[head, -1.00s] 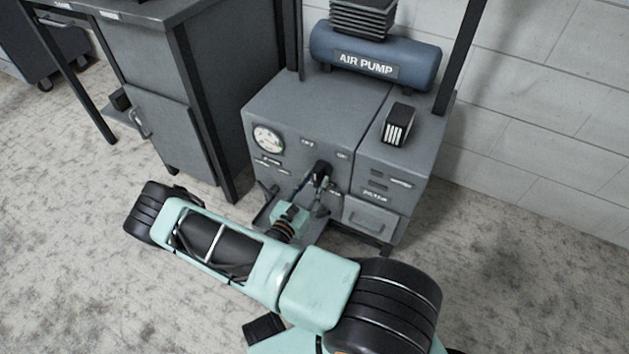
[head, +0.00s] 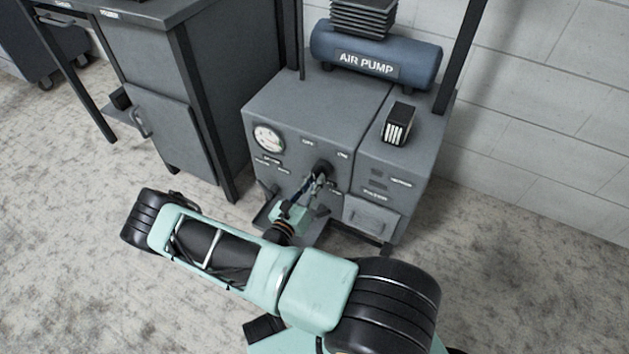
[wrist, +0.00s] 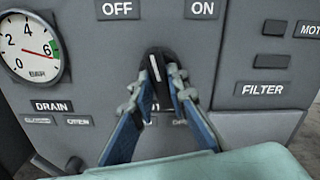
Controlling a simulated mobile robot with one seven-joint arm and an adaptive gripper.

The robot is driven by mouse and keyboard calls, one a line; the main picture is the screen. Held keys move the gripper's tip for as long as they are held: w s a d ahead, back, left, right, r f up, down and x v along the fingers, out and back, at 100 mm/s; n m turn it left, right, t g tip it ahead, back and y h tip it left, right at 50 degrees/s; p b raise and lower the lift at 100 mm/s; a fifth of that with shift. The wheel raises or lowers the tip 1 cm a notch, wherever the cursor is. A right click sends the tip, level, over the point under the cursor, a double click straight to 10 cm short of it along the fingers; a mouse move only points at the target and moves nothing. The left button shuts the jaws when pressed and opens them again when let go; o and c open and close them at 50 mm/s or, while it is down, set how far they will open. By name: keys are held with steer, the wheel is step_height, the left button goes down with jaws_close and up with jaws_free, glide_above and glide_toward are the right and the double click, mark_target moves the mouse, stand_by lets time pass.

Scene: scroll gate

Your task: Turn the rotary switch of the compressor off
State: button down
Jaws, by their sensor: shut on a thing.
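The compressor is a grey cabinet (head: 310,120) with a blue tank marked AIR PUMP on top. Its black rotary switch (wrist: 154,66) has a white pointer line and sits on the front panel below the OFF label (wrist: 117,9) and the ON label (wrist: 201,9). The pointer is nearly upright, leaning slightly left toward OFF. My gripper (wrist: 156,82) has one finger on each side of the switch and is shut on it. In the head view the switch (head: 323,166) is partly covered by my gripper (head: 317,180).
A pressure gauge (wrist: 32,47) is left of the switch, with a DRAIN label (wrist: 53,106) below it. A FILTER label (wrist: 263,89) is on the right. A grey workbench (head: 160,90) stands left of the compressor. The floor in front is open.

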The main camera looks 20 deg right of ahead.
steer(key=shift+n, duration=2)
steer(key=c, duration=1.9)
jaws_free()
steer(key=v, duration=1.2)
